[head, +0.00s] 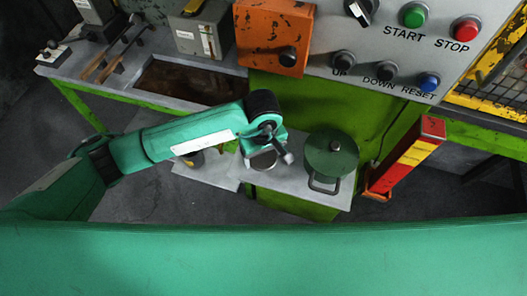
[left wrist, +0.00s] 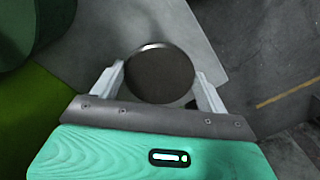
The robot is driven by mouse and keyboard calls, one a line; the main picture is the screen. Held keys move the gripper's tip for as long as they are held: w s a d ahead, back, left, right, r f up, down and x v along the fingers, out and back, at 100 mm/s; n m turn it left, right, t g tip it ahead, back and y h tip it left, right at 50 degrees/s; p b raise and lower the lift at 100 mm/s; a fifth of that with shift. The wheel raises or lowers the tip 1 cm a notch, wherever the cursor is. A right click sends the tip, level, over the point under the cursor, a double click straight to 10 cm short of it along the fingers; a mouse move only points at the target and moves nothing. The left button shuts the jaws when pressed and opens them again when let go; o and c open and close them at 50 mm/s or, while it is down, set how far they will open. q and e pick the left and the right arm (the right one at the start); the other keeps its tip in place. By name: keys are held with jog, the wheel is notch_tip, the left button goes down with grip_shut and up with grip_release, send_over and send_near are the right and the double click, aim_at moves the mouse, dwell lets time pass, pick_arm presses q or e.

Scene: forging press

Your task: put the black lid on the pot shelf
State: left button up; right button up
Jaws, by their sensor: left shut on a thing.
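The black lid (left wrist: 160,75) is a round dark disc with a bright rim. My left gripper (left wrist: 160,82) is shut on it, with one pale finger at each side. In the head view my left gripper (head: 268,140) hangs over the grey pot shelf (head: 290,184), left of the green pot, and the lid (head: 263,161) shows just below it. In the left wrist view the light grey shelf (left wrist: 195,28) lies beyond the lid. I cannot tell whether the lid touches the shelf. My right gripper is not in view.
A green lidded pot (head: 331,155) stands at the right part of the shelf. A red and yellow box (head: 405,158) is to its right. The button panel (head: 400,45) and an orange box (head: 274,35) are above. The dark floor lies around the shelf.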

pick_arm(q)
jog(key=shift+w+f+p, duration=0.1)
jog(key=shift+f+p, duration=0.35)
jog(key=shift+p, duration=0.05)
jog(key=shift+f, duration=0.2)
jog(key=shift+w+f+b, duration=0.1)
jog(key=shift+f+b, duration=0.1)
jog(key=shift+b, duration=0.1)
jog(key=o, duration=1)
jog(key=shift+r, duration=0.1)
